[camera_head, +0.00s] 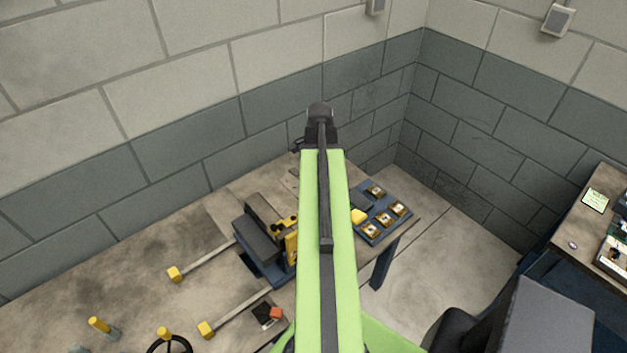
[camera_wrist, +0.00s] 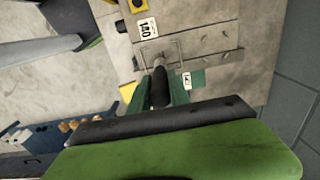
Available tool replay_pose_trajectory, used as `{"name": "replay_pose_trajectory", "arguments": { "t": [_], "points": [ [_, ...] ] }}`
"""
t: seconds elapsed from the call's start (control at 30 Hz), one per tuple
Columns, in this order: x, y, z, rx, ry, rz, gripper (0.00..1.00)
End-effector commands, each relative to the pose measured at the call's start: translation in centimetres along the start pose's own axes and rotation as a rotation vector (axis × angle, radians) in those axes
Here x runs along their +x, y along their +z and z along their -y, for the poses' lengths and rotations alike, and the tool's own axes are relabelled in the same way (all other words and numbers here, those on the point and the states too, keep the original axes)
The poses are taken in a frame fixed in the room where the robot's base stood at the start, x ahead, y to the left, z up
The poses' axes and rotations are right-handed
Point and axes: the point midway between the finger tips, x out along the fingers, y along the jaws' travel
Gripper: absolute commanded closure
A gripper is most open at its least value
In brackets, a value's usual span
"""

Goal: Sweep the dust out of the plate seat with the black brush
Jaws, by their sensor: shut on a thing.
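My gripper (camera_wrist: 160,80) shows in the wrist view, with its two green fingers shut on the dark handle of the black brush (camera_wrist: 159,92). The brush's far end is small and hard to make out. Beyond it, a thin rectangular outline (camera_wrist: 176,44) lies on a pale worn surface; I cannot tell whether this is the plate seat or whether the brush touches it. No dust can be told apart from the stained surface. In the head view my own arm hides the gripper and the brush.
A dark block fixture (camera_head: 258,238) with yellow parts stands on the worn bench (camera_head: 150,255). Yellow-ended rods (camera_head: 240,312) reach out from it. A blue tray (camera_head: 366,232) with several small pieces is at the bench's right end. Block walls (camera_head: 200,135) close the corner behind.

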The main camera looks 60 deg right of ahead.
Motion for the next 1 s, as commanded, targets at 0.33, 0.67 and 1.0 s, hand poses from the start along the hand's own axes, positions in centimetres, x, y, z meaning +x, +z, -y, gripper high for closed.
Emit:
{"name": "replay_pose_trajectory", "arguments": {
  "t": [0.33,0.67,1.0],
  "points": [
    [-0.1,-1.2,0.0,-0.001,0.0,0.0,1.0],
    [-3.0,-1.2,0.0,-0.001,0.0,0.0,1.0],
    [-6.4,-1.2,0.0,-0.001,0.0,0.0,1.0]
  ]
}}
